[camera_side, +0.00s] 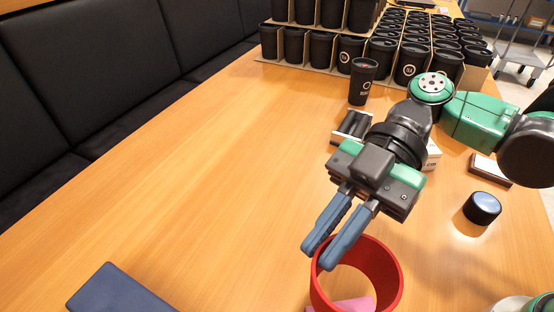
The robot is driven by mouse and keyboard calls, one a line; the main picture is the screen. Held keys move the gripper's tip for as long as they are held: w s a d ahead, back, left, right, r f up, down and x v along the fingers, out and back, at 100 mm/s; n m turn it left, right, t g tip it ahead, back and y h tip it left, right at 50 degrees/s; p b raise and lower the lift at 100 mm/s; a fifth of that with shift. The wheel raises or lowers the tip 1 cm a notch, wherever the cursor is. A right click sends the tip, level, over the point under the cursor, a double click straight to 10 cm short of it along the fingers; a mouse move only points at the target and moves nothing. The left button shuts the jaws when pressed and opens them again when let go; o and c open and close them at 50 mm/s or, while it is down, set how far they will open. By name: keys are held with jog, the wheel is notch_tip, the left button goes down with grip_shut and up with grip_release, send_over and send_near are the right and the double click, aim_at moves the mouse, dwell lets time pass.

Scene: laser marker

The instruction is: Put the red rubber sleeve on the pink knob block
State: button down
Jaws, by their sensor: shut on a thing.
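The red rubber sleeve (385,268) is a wide open ring at the bottom of the view, right of centre. My gripper (321,257) has its two blue-grey fingers on the left part of the sleeve's rim, shut on its wall. The pink knob block (356,304) shows in part through the sleeve's opening and a little outside its lower left edge. The frame's bottom edge cuts off the lower part of both. I cannot tell whether the sleeve is around the knob or held above the block.
A dark blue block (118,292) lies at the bottom left. A black round knob (482,208) stands at the right. A black cup (363,82) stands behind my gripper, before racks of black cups. The left and middle of the wooden table (190,190) are clear.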

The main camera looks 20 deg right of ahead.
jog(key=shift+f, duration=4.25)
jog(key=c, duration=0.9)
grip_release()
